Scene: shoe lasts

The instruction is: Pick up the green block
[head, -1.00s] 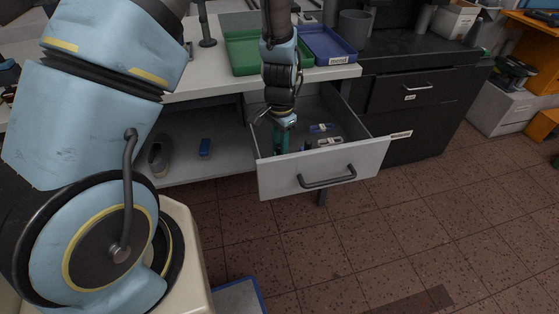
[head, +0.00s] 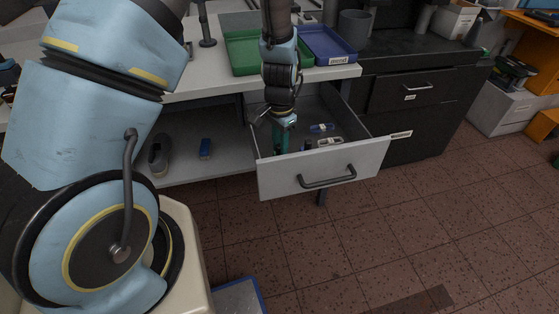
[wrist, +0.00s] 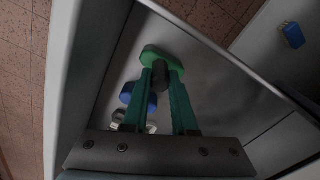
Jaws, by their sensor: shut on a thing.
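The green block (wrist: 158,55) shows in the wrist view at the tips of my gripper's teal fingers, inside the drawer (head: 318,176). A dark grey piece sits between the fingers, against the green block; I cannot tell whether it is part of it. My gripper (head: 281,149) points down into the open drawer near its left front corner, and it also shows in the wrist view (wrist: 161,72). It is shut on the green block. In the head view the fingertips and the drawer's front wall hide the block.
Another blue block (head: 205,148) and a grey shoe-like object (head: 160,158) are on the shelf to the left. A green tray (head: 242,62) and blue tray (head: 330,48) stand above.

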